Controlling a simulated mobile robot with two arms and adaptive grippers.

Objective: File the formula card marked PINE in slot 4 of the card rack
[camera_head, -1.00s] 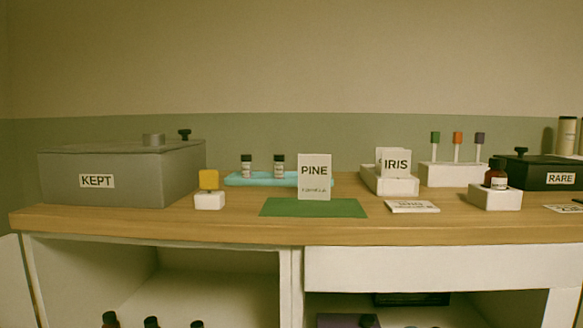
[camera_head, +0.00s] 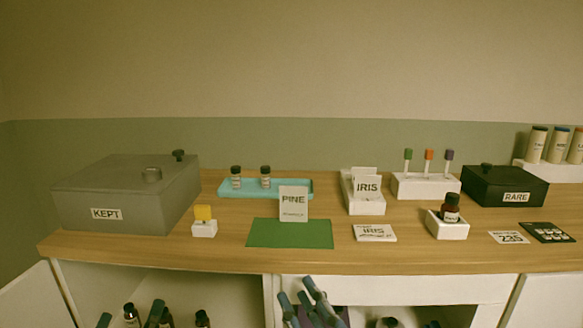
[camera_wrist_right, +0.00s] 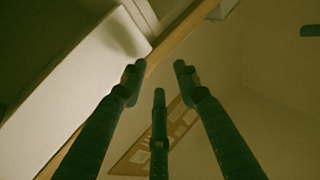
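The formula card marked PINE (camera_head: 293,215) stands upright at the back of the green mat (camera_head: 262,236). The white card rack (camera_head: 368,209) is to its right, with an upright IRIS card (camera_head: 367,186) at its front and pale cards behind; slot numbers are not readable. My right gripper (camera_head: 298,291) is low in front of the counter, below the PINE card, open and empty; its spread fingers also show in the right wrist view (camera_wrist_right: 158,80).
A flat IRIS card (camera_head: 374,233) lies before the rack. A white block with a brown bottle (camera_head: 450,208) stands right of it. A turquoise tray (camera_head: 285,188) with two vials is behind the PINE card. The KEPT box (camera_head: 125,205) is left, the RARE box (camera_head: 505,187) right.

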